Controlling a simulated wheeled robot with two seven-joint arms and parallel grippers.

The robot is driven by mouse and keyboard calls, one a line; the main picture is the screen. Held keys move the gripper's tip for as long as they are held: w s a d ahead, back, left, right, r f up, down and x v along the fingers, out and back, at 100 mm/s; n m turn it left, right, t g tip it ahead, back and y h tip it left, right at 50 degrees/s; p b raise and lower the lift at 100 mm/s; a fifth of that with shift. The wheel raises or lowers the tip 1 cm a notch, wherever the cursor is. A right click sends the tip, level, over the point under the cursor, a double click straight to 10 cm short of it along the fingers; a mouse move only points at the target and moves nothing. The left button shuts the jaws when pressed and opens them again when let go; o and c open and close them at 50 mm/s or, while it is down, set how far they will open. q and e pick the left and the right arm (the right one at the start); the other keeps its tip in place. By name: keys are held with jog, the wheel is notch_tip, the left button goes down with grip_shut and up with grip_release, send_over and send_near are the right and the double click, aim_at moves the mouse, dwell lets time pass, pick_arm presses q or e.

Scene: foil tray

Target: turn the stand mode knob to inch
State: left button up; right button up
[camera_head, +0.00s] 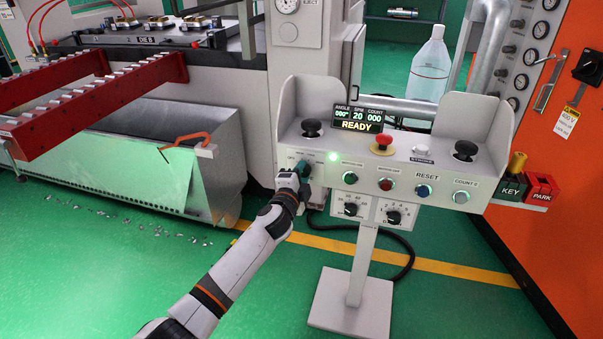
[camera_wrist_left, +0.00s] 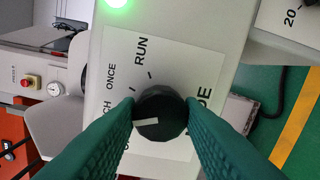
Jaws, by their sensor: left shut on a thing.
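The stand mode knob (camera_wrist_left: 160,108) is round and black, on a white label plate (camera_wrist_left: 190,55) that reads RUN, ONCE, a word ending in CH, and part of MODE. My left gripper (camera_wrist_left: 160,116) is shut on the knob, with a green finger on either side. In the head view my left gripper (camera_head: 303,168) is at the left end of the panel and hides most of the knob. My right gripper is not in view.
The grey control stand (camera_head: 350,190) carries a display (camera_head: 357,115) reading READY, a lit green lamp (camera_head: 333,156), a red mushroom button (camera_head: 382,143) and several other buttons. Two lower dials (camera_head: 352,209) sit close to my gripper's right. A metal bin (camera_head: 140,160) stands left.

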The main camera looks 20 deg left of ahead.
pick_arm(q)
jog(key=shift+f, duration=0.1)
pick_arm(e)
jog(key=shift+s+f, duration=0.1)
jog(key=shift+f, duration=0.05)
pick_arm(q)
jog(key=o, duration=1)
jog(key=shift+s, duration=0.5)
jog(key=s+p, duration=0.2)
jog(key=s, duration=0.9)
jog(key=shift+a+r, duration=0.15)
jog(key=shift+r, duration=0.05)
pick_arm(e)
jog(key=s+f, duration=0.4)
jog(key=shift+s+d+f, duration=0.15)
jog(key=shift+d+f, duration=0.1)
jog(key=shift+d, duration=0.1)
